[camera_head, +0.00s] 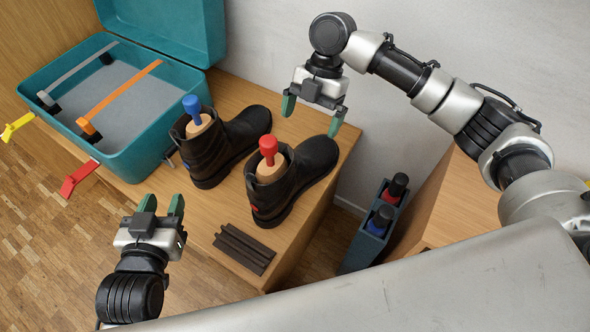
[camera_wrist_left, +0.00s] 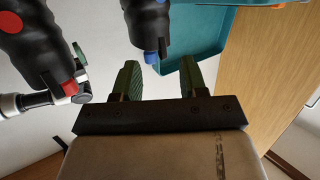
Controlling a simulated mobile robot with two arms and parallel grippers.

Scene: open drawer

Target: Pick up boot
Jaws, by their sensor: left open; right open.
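Two black boots stand side by side on the wooden table. The left boot (camera_head: 232,141) has a blue-knobbed shoe tree (camera_head: 193,110) in it; the right boot (camera_head: 304,171) has a red-knobbed one (camera_head: 268,152). My left gripper (camera_head: 161,205) is open and empty, in front of the left boot's heel. In the left wrist view, the blue-tabbed boot (camera_wrist_left: 150,22) is beyond the open fingers (camera_wrist_left: 156,76), and the red-tabbed boot (camera_wrist_left: 38,48) is to the left. My right gripper (camera_head: 313,116) is open and empty, pointing down near the right boot's toe.
An open teal case (camera_head: 128,150) with a grey strap and an orange strap stands at the left. Dark strips (camera_head: 244,249) lie at the table's front. A dark holder (camera_head: 362,245) with red and blue bottles stands right of the table. A wall is behind.

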